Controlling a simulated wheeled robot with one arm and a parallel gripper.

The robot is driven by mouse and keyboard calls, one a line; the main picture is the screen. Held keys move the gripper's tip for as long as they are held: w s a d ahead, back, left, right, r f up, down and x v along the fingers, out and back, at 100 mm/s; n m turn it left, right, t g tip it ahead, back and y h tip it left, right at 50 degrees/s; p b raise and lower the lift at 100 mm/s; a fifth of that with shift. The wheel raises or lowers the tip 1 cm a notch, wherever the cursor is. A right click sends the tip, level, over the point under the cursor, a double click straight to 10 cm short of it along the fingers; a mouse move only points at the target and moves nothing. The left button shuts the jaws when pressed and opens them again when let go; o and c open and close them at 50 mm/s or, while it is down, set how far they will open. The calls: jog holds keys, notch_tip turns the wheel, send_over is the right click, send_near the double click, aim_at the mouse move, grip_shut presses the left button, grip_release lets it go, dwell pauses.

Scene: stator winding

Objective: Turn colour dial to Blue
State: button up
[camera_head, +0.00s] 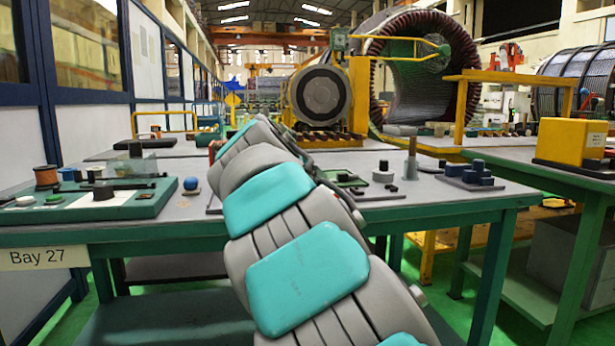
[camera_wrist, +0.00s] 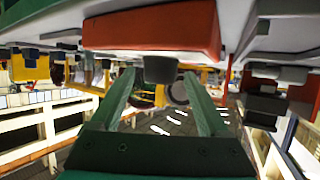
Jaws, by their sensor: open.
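In the wrist view, which looks upside down, a dark round knob (camera_wrist: 161,69) sticks out from an orange-red block (camera_wrist: 150,32). I take this knob to be the colour dial; no colour marks or pointer can be read. My gripper (camera_wrist: 158,78) is open, with its two green fingers spread on either side of the knob. Gaps show between the knob and both fingers, and I cannot tell how far the fingertips reach along it.
The grey bench (camera_head: 448,203) holds a green board (camera_head: 105,203) at left, a blue-topped knob (camera_head: 191,184) beside it, and a block of blue knobs (camera_head: 477,174) at right. A grey post (camera_head: 411,160) stands right of my arm. A yellow box (camera_head: 571,140) sits on the right bench.

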jog(key=shift+w+d+f, duration=0.15)
jog(key=shift+w+f, duration=0.1)
jog(key=shift+w, duration=0.3)
grip_shut()
